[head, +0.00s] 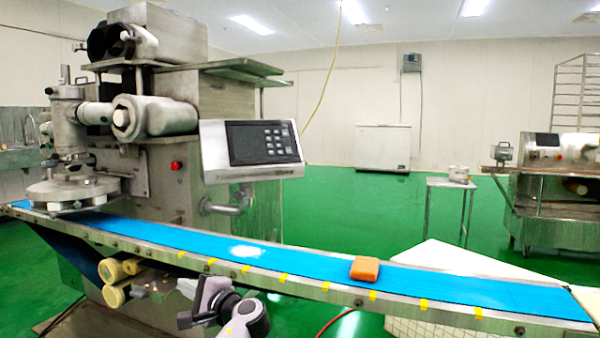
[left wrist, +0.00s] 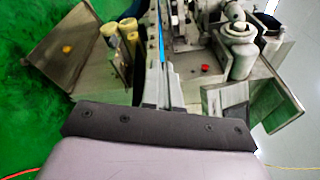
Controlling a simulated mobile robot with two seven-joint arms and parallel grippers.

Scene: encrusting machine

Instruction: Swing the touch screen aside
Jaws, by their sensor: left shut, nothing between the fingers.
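The touch screen (head: 262,143) is a dark panel with pale keys in a light metal housing. In the head view it sits at the right side of the encrusting machine (head: 180,135), above the conveyor, tilted a little and facing me. My left gripper (head: 193,303) is low in the head view, below the conveyor's near edge and well below the screen, apart from it. It is shut and empty. In the left wrist view its dark front bar (left wrist: 130,122) fills the lower middle; I cannot surely pick out the screen there. My right gripper is not in view.
A blue conveyor belt (head: 205,242) crosses in front of the machine, with an orange block (head: 365,268) on it. Yellowish rollers (head: 113,282) are below the belt. A bent metal pipe (head: 228,204) is under the screen. The green floor (head: 330,205) is open right of the screen.

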